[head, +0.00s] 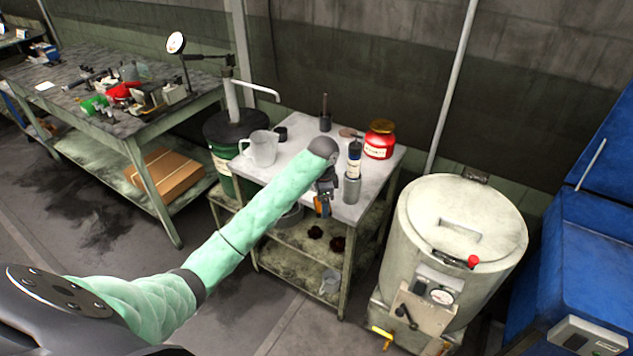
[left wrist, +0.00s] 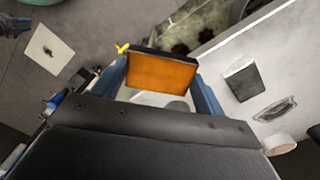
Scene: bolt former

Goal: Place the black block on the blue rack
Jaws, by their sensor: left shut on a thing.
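My left gripper (head: 322,206) is at the front edge of the light-topped table (head: 293,160), in front of it and above its lower shelf. In the left wrist view its blue fingers (left wrist: 165,88) are shut on a block with an orange face and dark edges (left wrist: 162,72). I cannot tell whether this is the black block. A dark square thing (left wrist: 240,82) is on the light surface at the right of the left wrist view. I cannot make out a blue rack for certain. My right gripper is in neither view.
The table holds a clear jug (head: 262,149), a red jar (head: 379,140), a dark block with a rod (head: 325,118) and a grey can (head: 351,188). A large cream drum (head: 455,240) stands right of it, with a blue cabinet (head: 590,250) beyond. A cluttered workbench (head: 75,90) is at left.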

